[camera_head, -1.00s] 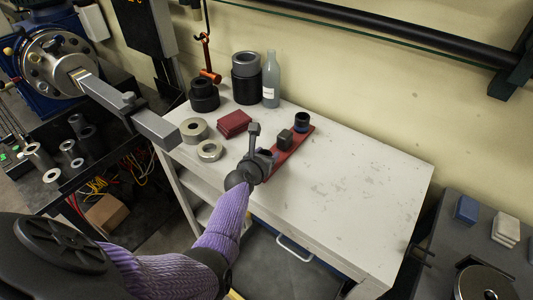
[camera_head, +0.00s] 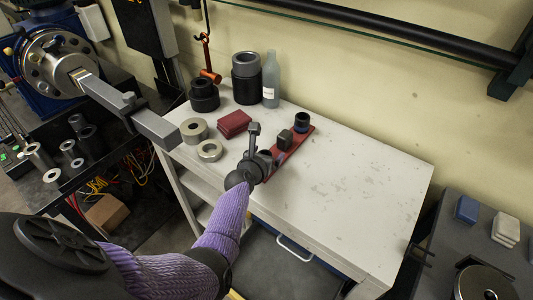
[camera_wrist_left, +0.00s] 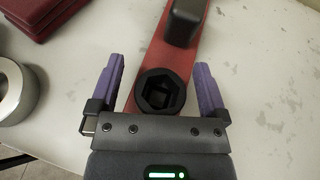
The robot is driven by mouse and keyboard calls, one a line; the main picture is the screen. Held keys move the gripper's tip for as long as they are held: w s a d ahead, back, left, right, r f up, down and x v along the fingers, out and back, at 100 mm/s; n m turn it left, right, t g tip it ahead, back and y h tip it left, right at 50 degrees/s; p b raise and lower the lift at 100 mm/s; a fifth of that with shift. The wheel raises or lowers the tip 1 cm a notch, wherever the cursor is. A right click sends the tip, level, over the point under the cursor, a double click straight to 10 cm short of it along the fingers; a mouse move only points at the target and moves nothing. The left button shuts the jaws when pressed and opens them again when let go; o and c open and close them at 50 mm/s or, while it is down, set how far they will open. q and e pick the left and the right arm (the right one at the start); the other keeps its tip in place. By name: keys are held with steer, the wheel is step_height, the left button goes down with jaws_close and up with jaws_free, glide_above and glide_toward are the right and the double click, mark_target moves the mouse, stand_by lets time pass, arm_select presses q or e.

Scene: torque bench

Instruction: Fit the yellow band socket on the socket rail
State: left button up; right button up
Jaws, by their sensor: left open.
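The red socket rail (camera_head: 293,148) lies on the white bench top. A dark socket with a hex opening (camera_wrist_left: 160,92) stands upright at the rail's near end. My left gripper (camera_head: 268,158) is low over that end. In the left wrist view, the gripper (camera_wrist_left: 160,75) is open, with one purple finger on each side of the socket and gaps between. No yellow band shows on this socket; its sides are mostly hidden. A dark block (camera_head: 285,138) stands mid-rail, and a dark socket with a bluish band (camera_head: 301,122) stands at the far end. My right gripper is not in view.
Left of the rail are a dark red block (camera_head: 234,123) and two metal rings (camera_head: 210,150). Behind stand black cylinders (camera_head: 204,95) and a grey bottle (camera_head: 271,80). A grey bar (camera_head: 150,125) juts in from the left. The bench's right side (camera_head: 370,190) is clear.

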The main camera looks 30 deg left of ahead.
mark_target(267, 152)
arm_select(q)
steer(key=p+v, duration=0.5)
steer(key=shift+r, duration=0.35)
steer(key=p+v, duration=0.2)
steer(key=v, duration=0.2)
steer(key=shift+s, duration=0.4)
steer(key=shift+f, duration=0.15)
